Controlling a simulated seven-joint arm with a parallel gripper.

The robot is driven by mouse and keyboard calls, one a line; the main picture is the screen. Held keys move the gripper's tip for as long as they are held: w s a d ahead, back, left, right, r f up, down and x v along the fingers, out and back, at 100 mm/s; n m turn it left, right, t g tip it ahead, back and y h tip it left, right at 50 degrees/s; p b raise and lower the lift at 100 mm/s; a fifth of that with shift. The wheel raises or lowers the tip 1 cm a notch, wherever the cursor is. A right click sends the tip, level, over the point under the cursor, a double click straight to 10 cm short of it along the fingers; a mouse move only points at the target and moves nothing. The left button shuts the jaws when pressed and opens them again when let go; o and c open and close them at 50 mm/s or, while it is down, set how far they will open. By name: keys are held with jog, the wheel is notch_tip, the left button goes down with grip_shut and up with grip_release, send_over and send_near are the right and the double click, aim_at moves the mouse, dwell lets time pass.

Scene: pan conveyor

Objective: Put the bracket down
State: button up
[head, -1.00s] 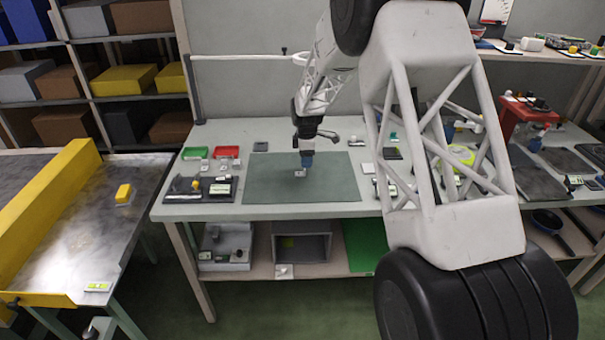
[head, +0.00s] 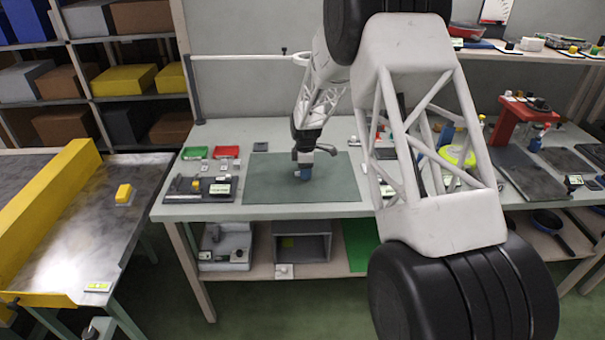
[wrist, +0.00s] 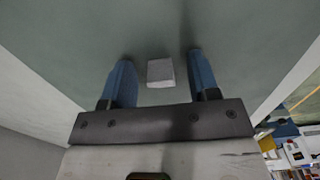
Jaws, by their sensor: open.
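A small pale grey block, which I take to be the bracket (wrist: 160,72), shows in the wrist view against the grey-green mat (wrist: 85,35). It lies between the two blue fingers of my gripper (wrist: 160,60), with a visible gap on each side, so neither finger touches it. My gripper is open. In the head view my gripper (head: 304,172) points down, low over the middle of the mat (head: 265,185), and hides the bracket there.
Left of the mat is a dark tray (head: 202,190) with small parts. Behind it are a green bin (head: 195,153) and a red bin (head: 227,152). A red stand (head: 524,118) is on the right. The mat around my gripper is clear.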

jog(key=shift+c, duration=0.3)
grip_shut()
jog(key=shift+r, duration=0.1)
jog(key=shift+r, duration=0.75)
notch_tip(320, 180, up, 2)
jog(key=shift+s, duration=0.15)
jog(key=s, duration=0.5)
jog(key=s+d, duration=0.1)
jog(key=s, duration=0.4)
jog(key=s+d+r, duration=0.1)
jog(key=s, duration=0.4)
jog(key=shift+s+d+r, duration=0.1)
jog(key=shift+s+d, duration=0.05)
jog(key=shift+s, duration=0.1)
